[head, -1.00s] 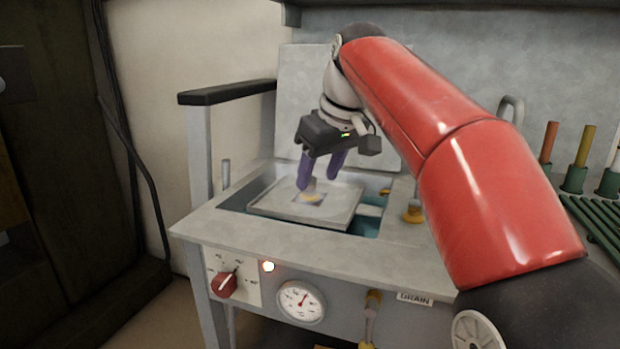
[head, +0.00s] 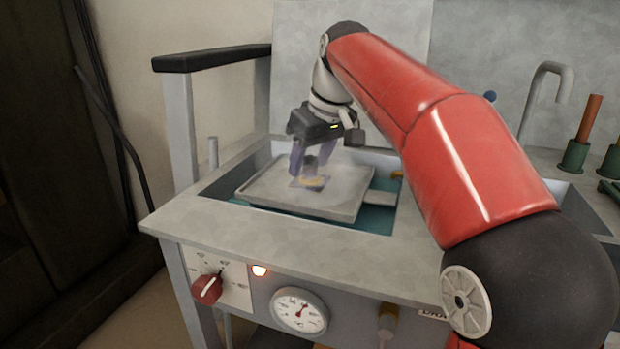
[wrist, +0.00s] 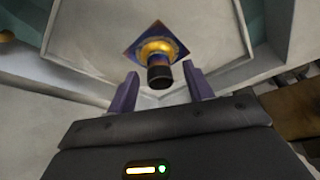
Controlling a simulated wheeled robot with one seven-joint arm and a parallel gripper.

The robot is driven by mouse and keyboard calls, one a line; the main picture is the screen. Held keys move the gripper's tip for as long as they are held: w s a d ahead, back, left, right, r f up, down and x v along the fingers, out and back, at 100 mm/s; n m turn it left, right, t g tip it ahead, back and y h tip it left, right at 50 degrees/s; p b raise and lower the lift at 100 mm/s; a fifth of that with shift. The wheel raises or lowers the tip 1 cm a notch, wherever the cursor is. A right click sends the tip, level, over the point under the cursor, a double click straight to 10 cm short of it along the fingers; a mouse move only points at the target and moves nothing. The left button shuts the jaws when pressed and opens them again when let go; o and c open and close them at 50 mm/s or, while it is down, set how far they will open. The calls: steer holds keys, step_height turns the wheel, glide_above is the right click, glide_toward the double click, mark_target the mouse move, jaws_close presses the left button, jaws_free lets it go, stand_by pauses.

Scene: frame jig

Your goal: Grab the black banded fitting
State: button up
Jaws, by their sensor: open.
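The fitting (head: 311,168) stands on a small dark square plate on the pale tray. In the wrist view the fitting (wrist: 160,70) has a black end, a purplish band and a gold flange against the square plate (wrist: 140,38). My gripper (head: 309,163) is open with purple fingers. In the wrist view my gripper (wrist: 161,72) has one fingertip on each side of the fitting's black end, with visible gaps. Nothing is held. In the head view the fingers partly overlap the fitting, so the exact depth is hard to tell.
The tray (head: 338,207) sits in a teal-lined bath (head: 382,218) sunk in a grey bench (head: 200,222). A padded rail (head: 212,58) stands at left. A grey panel (head: 350,60) rises behind. Faint vapour hangs over the tray.

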steer(key=shift+w+a+f, duration=0.15)
steer(key=shift+f, duration=0.35)
steer(key=shift+r, duration=0.1)
jaws_close()
